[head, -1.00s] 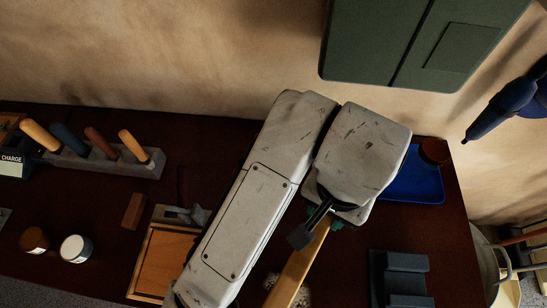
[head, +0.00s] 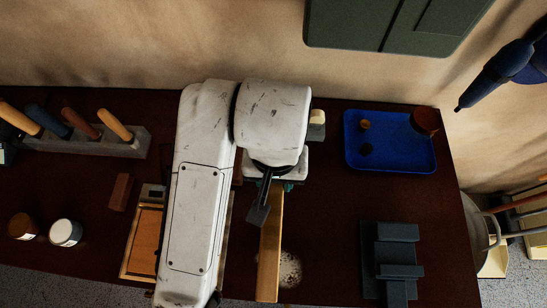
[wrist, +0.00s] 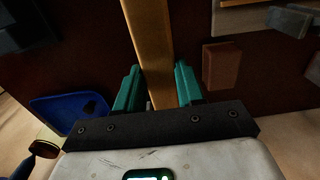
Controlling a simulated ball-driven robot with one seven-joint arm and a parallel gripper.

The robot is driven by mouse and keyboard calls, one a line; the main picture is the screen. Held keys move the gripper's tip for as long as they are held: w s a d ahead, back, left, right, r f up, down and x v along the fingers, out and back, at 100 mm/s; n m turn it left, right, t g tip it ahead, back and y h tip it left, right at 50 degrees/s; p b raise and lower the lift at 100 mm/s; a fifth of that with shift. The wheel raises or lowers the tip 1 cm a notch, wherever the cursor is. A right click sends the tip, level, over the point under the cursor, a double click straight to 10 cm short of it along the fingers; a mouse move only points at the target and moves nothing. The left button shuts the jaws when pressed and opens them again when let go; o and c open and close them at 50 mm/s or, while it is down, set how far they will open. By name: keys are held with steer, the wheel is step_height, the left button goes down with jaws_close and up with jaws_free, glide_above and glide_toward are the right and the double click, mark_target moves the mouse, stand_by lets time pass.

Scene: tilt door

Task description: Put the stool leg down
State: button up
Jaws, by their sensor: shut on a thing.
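The stool leg (head: 269,250) is a long, straight piece of light wood. It points toward the front of the dark table in the head view and runs up and away between my fingers in the wrist view (wrist: 150,40). My gripper (wrist: 157,80) has green fingers, one on each side of the leg, and is shut on it. In the head view my gripper (head: 277,186) is mostly hidden under my wrist. I cannot tell whether the leg touches the tabletop.
A blue tray (head: 395,160) with small items lies at the back right of the table (head: 335,225). A dark grey stepped block (head: 397,232) stands at the front right. A wooden frame (head: 147,240), brown block (head: 121,191) and jars are left. Bare table lies between leg and grey block.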

steer(key=w+f+b, duration=0.1)
steer(key=w+f, duration=0.2)
steer(key=w+f+b, duration=0.1)
steer(key=w+f, duration=0.2)
steer(key=w, duration=0.1)
steer(key=shift+w+f, duration=0.15)
steer(key=shift+f, duration=0.2)
steer(key=shift+w+d+f+b, duration=0.1)
steer(key=shift+w+f+b, duration=0.1)
steer(key=shift+f+b, duration=0.1)
steer(key=shift+w+f, duration=0.1)
steer(key=shift+f, duration=1.45)
steer(key=shift+f, duration=0.1)
steer(key=o, duration=1.1)
steer(key=shift+o, duration=0.2)
step_height(320, 180, up, 12)
steer(key=p, duration=0.2)
steer(key=shift+p, duration=0.4)
